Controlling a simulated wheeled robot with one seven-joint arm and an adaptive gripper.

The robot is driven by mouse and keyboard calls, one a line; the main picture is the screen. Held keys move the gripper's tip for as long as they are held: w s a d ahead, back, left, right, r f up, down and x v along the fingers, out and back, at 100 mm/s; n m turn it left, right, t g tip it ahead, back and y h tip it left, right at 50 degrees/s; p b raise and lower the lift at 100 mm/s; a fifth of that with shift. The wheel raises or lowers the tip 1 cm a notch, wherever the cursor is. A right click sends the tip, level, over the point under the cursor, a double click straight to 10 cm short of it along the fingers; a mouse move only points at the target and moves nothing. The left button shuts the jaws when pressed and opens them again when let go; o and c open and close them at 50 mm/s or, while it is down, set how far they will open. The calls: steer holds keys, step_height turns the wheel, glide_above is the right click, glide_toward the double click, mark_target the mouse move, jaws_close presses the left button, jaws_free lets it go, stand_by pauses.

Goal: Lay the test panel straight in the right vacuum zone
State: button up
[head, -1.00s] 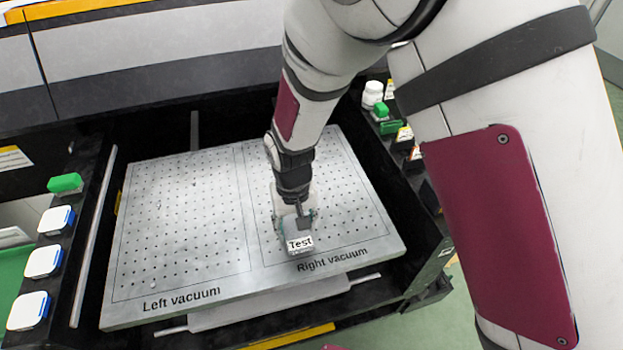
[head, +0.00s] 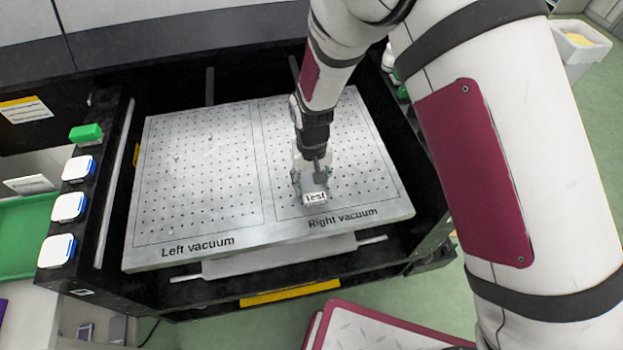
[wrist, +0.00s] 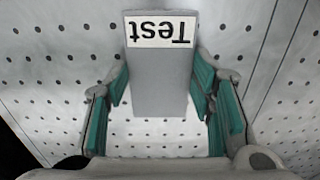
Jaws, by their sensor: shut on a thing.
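The test panel (wrist: 160,75) is a flat grey piece with a white "Test" label at one end. In the head view its label (head: 315,198) shows near the front edge of the right vacuum zone (head: 365,165), just above the printed words "Right vacuum". My gripper (wrist: 160,88) is shut on the panel, with a green-padded finger at each long side. In the head view my gripper (head: 311,182) comes down from above and hides part of the panel. The panel looks roughly in line with the zone. I cannot tell whether it touches the perforated plate.
The left vacuum zone (head: 200,165) is empty. A black frame surrounds the plate. A red-edged cart (head: 375,328) stands in front.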

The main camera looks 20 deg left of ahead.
mark_target(312, 185)
steer(key=o, duration=1.2)
steer(key=shift+c, duration=0.2)
step_height(312, 185, up, 12)
steer(key=b, duration=0.1)
steer(key=shift+d+r, duration=0.1)
steer(key=shift+r, duration=0.05)
steer(key=d+r+m+t+y, duration=0.1)
steer(key=d+r+m+t, duration=0.15)
steer(key=d+r, duration=1.55)
steer(key=s+d+r+m+t, duration=0.1)
steer(key=s+d+r+m, duration=0.1)
steer(key=s+d, duration=0.4)
steer(key=s+d+r+m+t+h, duration=0.1)
steer(key=s+d+r, duration=0.4)
steer(key=d, duration=0.5)
steer(key=shift+s+m+t, duration=0.35)
steer(key=shift+s+t, duration=0.2)
steer(key=shift+s, duration=0.6)
